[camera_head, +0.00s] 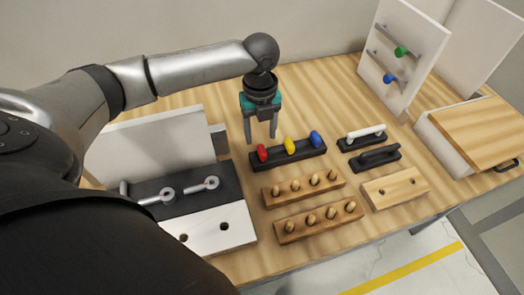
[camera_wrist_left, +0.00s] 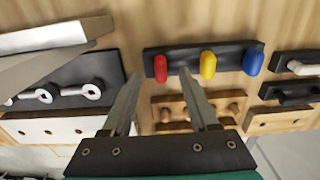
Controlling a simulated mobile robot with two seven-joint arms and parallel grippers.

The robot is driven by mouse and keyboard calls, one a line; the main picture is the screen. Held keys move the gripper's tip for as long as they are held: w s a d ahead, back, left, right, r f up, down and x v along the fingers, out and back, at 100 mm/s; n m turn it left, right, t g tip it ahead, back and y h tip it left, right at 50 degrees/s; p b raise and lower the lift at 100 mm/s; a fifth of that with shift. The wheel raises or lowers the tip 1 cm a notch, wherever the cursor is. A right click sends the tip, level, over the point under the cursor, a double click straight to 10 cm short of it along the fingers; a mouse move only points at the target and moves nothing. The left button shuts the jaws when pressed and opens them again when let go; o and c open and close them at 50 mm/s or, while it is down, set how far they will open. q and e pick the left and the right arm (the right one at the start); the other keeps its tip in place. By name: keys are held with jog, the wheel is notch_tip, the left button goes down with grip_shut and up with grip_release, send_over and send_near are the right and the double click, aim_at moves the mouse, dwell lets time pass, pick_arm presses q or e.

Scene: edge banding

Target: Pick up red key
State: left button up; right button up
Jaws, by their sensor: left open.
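The red key (camera_head: 262,153) stands at the left end of a black holder (camera_head: 309,154), beside a yellow key (camera_head: 290,146) and a blue key (camera_head: 315,137). In the left wrist view the red key (camera_wrist_left: 160,68) shows ahead of and between the fingers. My left gripper (camera_head: 261,139) is open and empty, pointing down, and appears above the red key and apart from it. Its two fingers also show in the left wrist view (camera_wrist_left: 160,82). My right gripper is not in view.
Wooden peg blocks (camera_head: 303,187) stand in front of the holder. A black panel with metal levers (camera_head: 176,193) lies at left, near a white upright board (camera_head: 150,145). White (camera_head: 362,138) and black handles (camera_head: 376,157) lie right. A white panel with knobs (camera_head: 404,55) stands behind.

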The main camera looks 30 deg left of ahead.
aim_at(261, 146)
pick_arm(q)
jog(key=shift+s+d+f, duration=0.1)
jog(key=shift+d+f, duration=0.05)
jog(key=shift+f, duration=2.6)
jog(key=shift+c, duration=0.2)
grip_shut()
